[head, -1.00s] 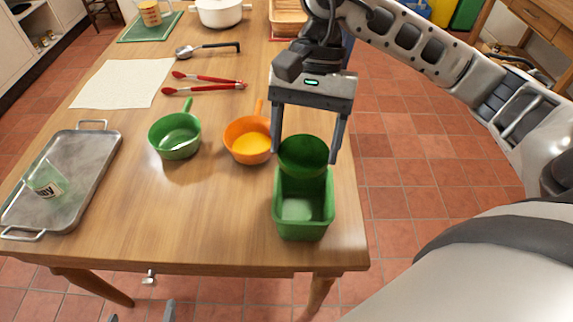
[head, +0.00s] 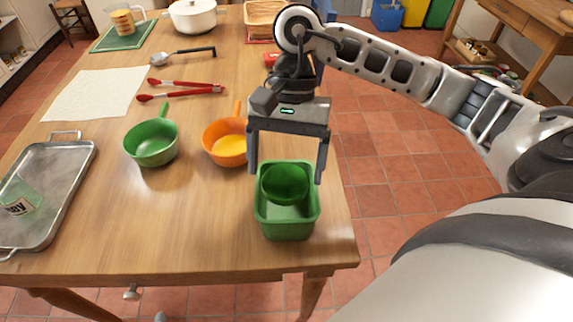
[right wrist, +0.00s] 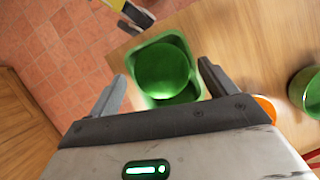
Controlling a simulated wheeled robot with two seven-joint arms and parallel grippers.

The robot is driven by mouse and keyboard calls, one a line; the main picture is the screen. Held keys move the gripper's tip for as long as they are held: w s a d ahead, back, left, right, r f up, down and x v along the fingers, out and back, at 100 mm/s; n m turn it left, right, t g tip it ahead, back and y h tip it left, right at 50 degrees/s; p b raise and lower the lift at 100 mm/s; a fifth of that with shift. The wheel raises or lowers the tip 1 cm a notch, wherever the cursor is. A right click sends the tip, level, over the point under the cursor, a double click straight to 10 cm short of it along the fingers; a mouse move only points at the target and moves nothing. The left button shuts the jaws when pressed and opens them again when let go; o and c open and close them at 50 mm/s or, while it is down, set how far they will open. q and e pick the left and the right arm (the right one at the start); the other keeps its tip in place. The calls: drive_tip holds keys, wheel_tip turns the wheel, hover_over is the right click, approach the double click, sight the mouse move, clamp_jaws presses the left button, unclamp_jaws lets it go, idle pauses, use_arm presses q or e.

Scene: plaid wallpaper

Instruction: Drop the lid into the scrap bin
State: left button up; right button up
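The green scrap bin (head: 288,227) stands at the near right corner of the table. The round green lid (head: 285,184) shows within the bin's rim, toward its far side; it also shows over the bin opening in the right wrist view (right wrist: 163,70). I cannot tell whether it rests on the bottom. My right gripper (head: 287,174) is open above the bin, its fingers wide apart on either side and clear of the lid. Only a small grey tip, possibly of my left gripper, shows at the bottom edge of the head view.
A green pan (head: 152,150) and an orange pan (head: 225,150) stand left of the bin. A metal tray (head: 72,170) holding a clear green-tinted cup (head: 18,200) lies at the left. Red tongs (head: 185,90), a ladle (head: 165,58) and a white cloth (head: 92,95) lie farther back.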

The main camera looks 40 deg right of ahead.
use_arm(q)
drive_tip(key=shift+f, duration=0.1)
use_arm(e)
drive_tip(key=shift+o, duration=0.3)
drive_tip(key=shift+r, duration=0.1)
drive_tip(key=shift+w+d+r, duration=0.1)
drive_tip(key=shift+w+r, duration=0.05)
drive_tip(key=shift+r, duration=0.1)
use_arm(q)
drive_tip(key=shift+s+a+p, duration=0.25)
drive_tip(key=shift+p, duration=0.65)
use_arm(e)
drive_tip(key=v, duration=1.5)
